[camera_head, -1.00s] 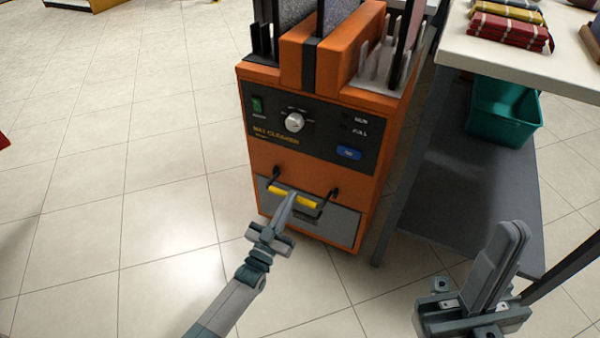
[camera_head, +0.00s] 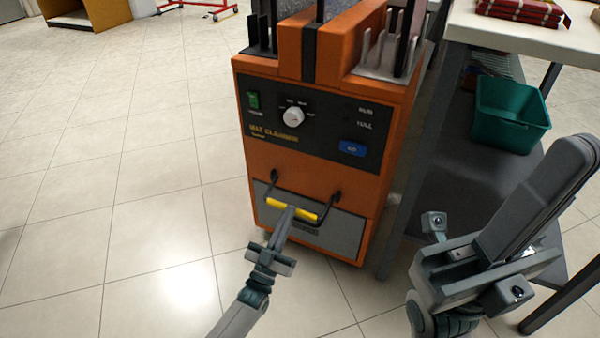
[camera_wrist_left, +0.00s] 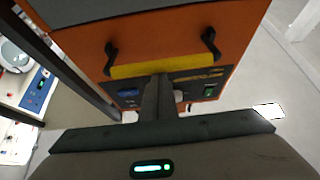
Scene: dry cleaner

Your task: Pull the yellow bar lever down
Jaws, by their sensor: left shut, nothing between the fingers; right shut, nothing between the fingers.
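The yellow bar lever (camera_head: 306,213) spans two black brackets low on the front of the orange mat cleaner (camera_head: 318,177). It also shows as a yellow strip in the left wrist view (camera_wrist_left: 135,70). My left gripper (camera_head: 289,210) is shut and empty, with its fingertips at the middle of the bar and covering part of it. I cannot tell whether they touch it. In the left wrist view the shut fingers (camera_wrist_left: 159,80) reach up to the bar's edge. My right gripper (camera_head: 560,165) is shut and empty at the right, away from the machine.
A white-topped table (camera_head: 530,34) with a dark lower shelf stands right of the machine. A teal bin (camera_head: 508,118) sits on that shelf, and folded red cloth (camera_head: 522,9) lies on top. The tiled floor (camera_head: 120,190) on the left is clear.

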